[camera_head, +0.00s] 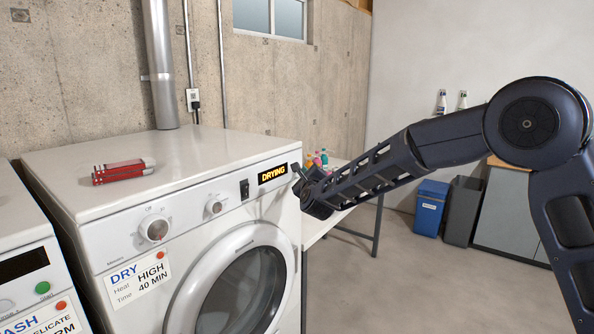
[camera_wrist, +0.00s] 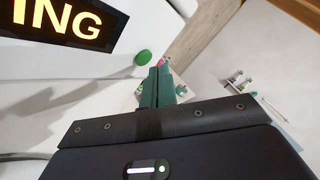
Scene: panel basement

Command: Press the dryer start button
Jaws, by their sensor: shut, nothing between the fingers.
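The white dryer (camera_head: 190,240) stands at the left with its round door below the control panel. Its lit display (camera_head: 272,173) reads DRYING; part of it also shows in the wrist view (camera_wrist: 70,18). A round green button (camera_wrist: 143,57) sits on the white panel to the right of the display; in the head view my gripper seems to hide it. My gripper (camera_head: 297,171) is at the panel's right end. In the wrist view its green fingers (camera_wrist: 157,82) are together and empty, their tips just right of and below the button. I cannot tell whether they touch the panel.
A red object (camera_head: 123,172) lies on the dryer top. A washer (camera_head: 30,280) with its own green button stands at the left. A table with bottles (camera_head: 318,158) is behind my gripper. A blue bin (camera_head: 431,208) stands farther right; the floor between is clear.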

